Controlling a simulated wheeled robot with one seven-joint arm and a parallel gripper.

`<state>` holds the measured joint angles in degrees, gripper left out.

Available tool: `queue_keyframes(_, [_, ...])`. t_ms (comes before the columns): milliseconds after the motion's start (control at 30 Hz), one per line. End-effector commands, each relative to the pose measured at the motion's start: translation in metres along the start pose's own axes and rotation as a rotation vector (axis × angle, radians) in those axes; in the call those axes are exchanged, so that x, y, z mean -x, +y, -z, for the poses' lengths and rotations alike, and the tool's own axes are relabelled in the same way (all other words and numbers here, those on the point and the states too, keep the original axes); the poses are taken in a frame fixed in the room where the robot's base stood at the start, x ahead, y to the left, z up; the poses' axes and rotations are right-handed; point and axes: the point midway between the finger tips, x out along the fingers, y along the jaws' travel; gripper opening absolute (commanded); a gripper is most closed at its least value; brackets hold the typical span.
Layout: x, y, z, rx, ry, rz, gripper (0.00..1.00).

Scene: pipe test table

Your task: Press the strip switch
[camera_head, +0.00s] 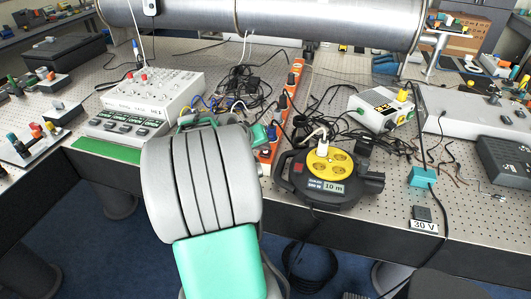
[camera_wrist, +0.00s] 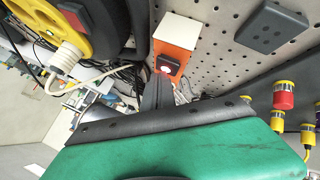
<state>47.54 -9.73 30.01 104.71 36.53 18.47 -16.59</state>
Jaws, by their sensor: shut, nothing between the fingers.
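The orange power strip (camera_head: 275,126) runs front to back on the perforated table, left of the cable reel. Its near end is partly hidden by my arm in the head view. In the wrist view the strip's end (camera_wrist: 176,34) is orange with a white end part. The strip switch (camera_wrist: 167,65) is a dark rocker with a red and white mark near that end. My gripper (camera_wrist: 158,84) is shut and empty, its dark fingertips right by the switch. I cannot tell whether they touch it. In the head view my arm hides the fingertips.
The black cable reel (camera_head: 322,187) with its yellow socket face stands close to the strip's right, a white plug in it. Loose cables lie around. A white box device (camera_head: 155,92) is to the left. A large pipe (camera_head: 280,16) crosses behind.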

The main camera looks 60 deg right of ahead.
Motion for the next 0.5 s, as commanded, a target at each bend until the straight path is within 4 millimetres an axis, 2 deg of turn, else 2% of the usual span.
queue_keyframes(500, [-0.0051, -0.0038, -0.0039, 0.0, -0.001, 0.0, 0.0])
